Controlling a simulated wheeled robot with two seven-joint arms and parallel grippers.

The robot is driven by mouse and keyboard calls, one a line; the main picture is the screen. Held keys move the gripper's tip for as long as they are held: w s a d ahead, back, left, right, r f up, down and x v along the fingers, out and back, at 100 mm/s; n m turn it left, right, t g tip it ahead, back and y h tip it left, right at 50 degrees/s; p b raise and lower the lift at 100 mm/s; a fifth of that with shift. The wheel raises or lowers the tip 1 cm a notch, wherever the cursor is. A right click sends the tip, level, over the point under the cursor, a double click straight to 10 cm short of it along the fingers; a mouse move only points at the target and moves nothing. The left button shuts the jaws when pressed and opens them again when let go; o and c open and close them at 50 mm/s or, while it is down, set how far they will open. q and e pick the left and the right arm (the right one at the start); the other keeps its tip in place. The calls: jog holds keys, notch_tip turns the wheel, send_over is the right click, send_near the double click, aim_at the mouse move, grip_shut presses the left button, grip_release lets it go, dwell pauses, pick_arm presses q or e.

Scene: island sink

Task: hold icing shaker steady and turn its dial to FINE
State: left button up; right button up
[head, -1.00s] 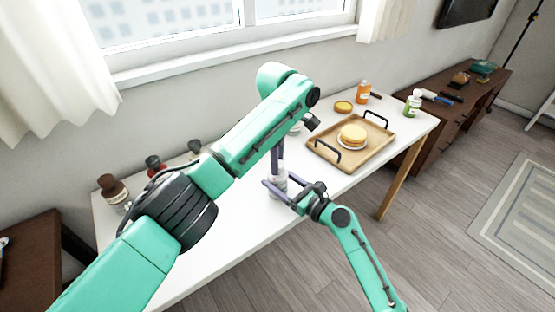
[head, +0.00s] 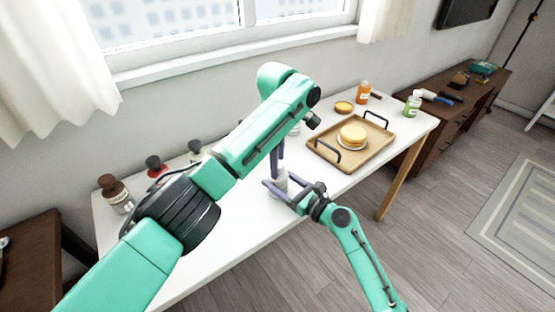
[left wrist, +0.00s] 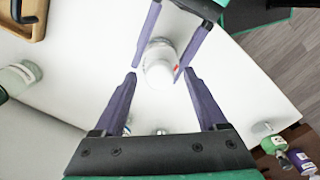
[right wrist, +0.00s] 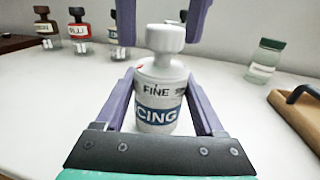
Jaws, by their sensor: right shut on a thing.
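The white icing shaker (right wrist: 157,116) stands upright on the white table, with a blue band reading "CING". The word FINE shows on its upper body, and a red mark sits left of it, near the collar. The dial (right wrist: 165,39) is the white knob on top, also seen from above in the left wrist view (left wrist: 160,74). My right gripper (head: 281,191) is shut on the shaker's body, one finger on each side. My left gripper (left wrist: 160,76) points down from above, open, its fingers on either side of the dial with gaps showing. In the head view my left arm partly hides the shaker.
A wooden tray (head: 327,155) with a plated yellow cake (head: 353,134) stands to the right. An orange bottle (head: 363,92) and green jar (head: 412,105) are beyond it. Several dark-capped jars, including a brown-capped one (head: 116,192), stand at the left. The table front is mostly clear.

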pick_arm(q)
jog(key=shift+r, duration=0.1)
pick_arm(e)
jog(key=shift+f, duration=0.1)
pick_arm(q)
notch_tip(320, 180, up, 7)
jog(key=shift+r, duration=0.2)
